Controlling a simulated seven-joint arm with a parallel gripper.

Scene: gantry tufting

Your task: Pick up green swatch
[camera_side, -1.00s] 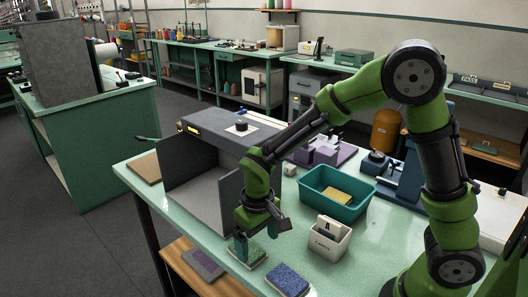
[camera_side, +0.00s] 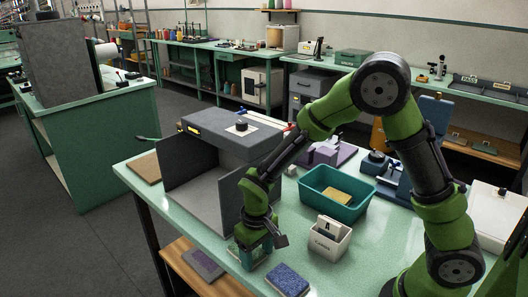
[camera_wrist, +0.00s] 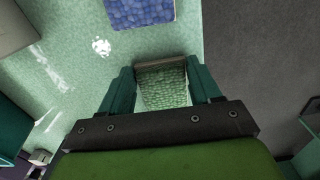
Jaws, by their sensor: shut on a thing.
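The green swatch (camera_side: 244,261) is a thick green textured square near the front edge of the pale green table. In the wrist view, the green swatch (camera_wrist: 166,92) lies between the two teal fingers, with a brownish edge at its far side. My gripper (camera_side: 252,252) is down at the swatch and shut on it; in the wrist view, my gripper (camera_wrist: 163,78) has a finger along each side. The fingers hide part of the swatch in the side view. I cannot tell any gap between swatch and table.
A blue swatch (camera_side: 287,281) lies just right of the gripper, near the front edge. A white card box (camera_side: 328,244) and a teal bin (camera_side: 325,207) holding a yellow swatch (camera_side: 341,195) stand further right. A grey open booth (camera_side: 194,203) is close on the left.

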